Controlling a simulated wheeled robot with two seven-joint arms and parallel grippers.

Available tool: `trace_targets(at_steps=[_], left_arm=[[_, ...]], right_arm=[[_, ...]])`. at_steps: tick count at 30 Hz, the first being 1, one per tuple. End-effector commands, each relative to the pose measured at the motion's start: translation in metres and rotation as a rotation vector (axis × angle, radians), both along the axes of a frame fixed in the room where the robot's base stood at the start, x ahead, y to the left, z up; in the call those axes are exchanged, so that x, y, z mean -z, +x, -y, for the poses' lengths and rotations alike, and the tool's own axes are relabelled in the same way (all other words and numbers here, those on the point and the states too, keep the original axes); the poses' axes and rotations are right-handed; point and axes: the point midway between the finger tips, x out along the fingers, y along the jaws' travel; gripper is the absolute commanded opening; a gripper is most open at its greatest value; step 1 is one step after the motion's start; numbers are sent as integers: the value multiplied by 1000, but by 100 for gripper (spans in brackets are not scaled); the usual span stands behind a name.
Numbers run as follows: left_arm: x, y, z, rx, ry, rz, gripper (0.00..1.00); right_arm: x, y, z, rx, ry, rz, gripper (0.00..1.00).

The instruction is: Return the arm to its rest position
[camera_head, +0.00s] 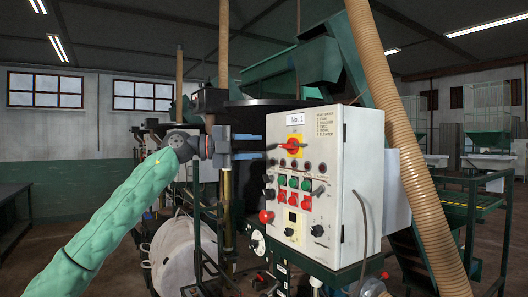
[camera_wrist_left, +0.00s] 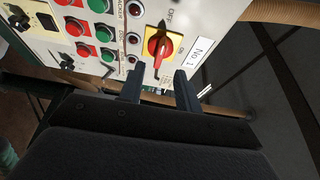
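My left arm, in a green sleeve, comes in from the left in the head view. Its gripper (camera_head: 248,146) is level with the upper part of a white control box, to the left of its front panel. The two dark fingers are parted with nothing between them. In the left wrist view the fingers (camera_wrist_left: 160,88) point toward the red and yellow rotary switch (camera_wrist_left: 159,46), with the No. 1 label beside it. The switch also shows in the head view (camera_head: 293,146). Contact with the panel cannot be told. My right gripper is in neither view.
The control box (camera_head: 355,190) carries green and red buttons and an emergency knob (camera_head: 266,217). A ribbed tan hose (camera_head: 405,130) runs down right of it. A pale round bag-like thing (camera_head: 180,255) hangs below my left arm. A dark table (camera_head: 15,210) stands far left.

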Motion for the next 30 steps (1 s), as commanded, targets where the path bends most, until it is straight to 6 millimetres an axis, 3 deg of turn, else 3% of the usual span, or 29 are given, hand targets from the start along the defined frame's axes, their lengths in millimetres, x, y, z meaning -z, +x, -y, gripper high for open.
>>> trace_targets(at_steps=[5, 22, 30], left_arm=[[0, -2, -8, 0, 0, 0, 34], [-2, -1, -8, -3, 6, 56, 34], [-44, 12, -17, -112, -165, 263, 34]], right_arm=[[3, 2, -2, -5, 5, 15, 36], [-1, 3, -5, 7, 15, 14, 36], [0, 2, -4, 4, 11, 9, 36]])
